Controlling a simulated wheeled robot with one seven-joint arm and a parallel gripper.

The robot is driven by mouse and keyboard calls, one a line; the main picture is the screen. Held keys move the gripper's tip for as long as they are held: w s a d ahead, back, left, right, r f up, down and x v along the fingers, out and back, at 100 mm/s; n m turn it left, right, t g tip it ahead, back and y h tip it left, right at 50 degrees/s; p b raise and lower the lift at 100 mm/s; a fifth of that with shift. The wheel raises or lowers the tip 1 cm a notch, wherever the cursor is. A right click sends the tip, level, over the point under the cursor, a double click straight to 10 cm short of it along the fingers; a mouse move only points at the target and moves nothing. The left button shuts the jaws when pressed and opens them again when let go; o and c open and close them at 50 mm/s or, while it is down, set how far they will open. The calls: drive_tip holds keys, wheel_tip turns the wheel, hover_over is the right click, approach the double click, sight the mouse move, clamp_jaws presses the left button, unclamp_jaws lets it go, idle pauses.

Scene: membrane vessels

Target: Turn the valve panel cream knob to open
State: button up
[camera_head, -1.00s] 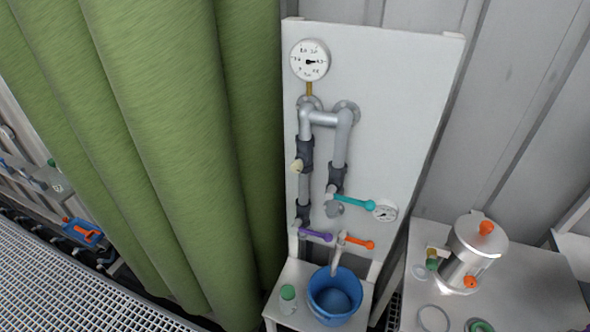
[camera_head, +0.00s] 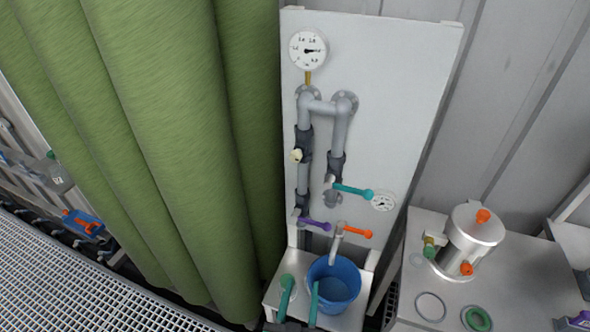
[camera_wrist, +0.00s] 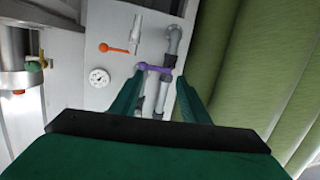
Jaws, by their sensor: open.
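The cream knob (camera_head: 297,155) sits on the left pipe of the white valve panel (camera_head: 400,90), below the round dial gauge (camera_head: 308,50). My gripper (camera_head: 300,283) is at the bottom of the head view, its two green fingers apart and empty, in front of the panel's lower shelf and well below the knob. In the wrist view my gripper (camera_wrist: 160,84) is open, with the purple handle (camera_wrist: 155,68) and grey pipes showing between and beyond its fingers. I cannot make out the cream knob in the wrist view.
A teal handle (camera_head: 352,189), a purple handle (camera_head: 313,224) and an orange handle (camera_head: 355,232) stick out below the knob. A blue bucket (camera_head: 345,280) stands on the shelf. Green rolls (camera_head: 160,130) stand close on the left. A steel vessel (camera_head: 470,240) stands at right.

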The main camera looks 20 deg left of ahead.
drive_tip(key=w+a+r+m+t+h, duration=0.1)
drive_tip(key=w+a+r, duration=0.4)
drive_tip(key=w+r, duration=0.45)
drive_tip(key=m+t+h, duration=0.1)
drive_tip(key=m+h, duration=0.1)
drive_tip(key=m, duration=0.2)
approach(294, 159)
drive_tip(key=w, duration=1.1)
drive_tip(key=shift+d+f, duration=0.1)
drive_tip(key=shift+d, duration=0.1)
drive_tip(key=shift+s+a, duration=0.2)
drive_tip(key=shift+c, duration=1.3)
drive_tip(key=shift+d, duration=0.35)
clamp_jaws()
drive_tip(key=c, duration=0.8)
unclamp_jaws()
drive_tip(key=shift+a, duration=0.35)
drive_tip(key=shift+d, duration=0.25)
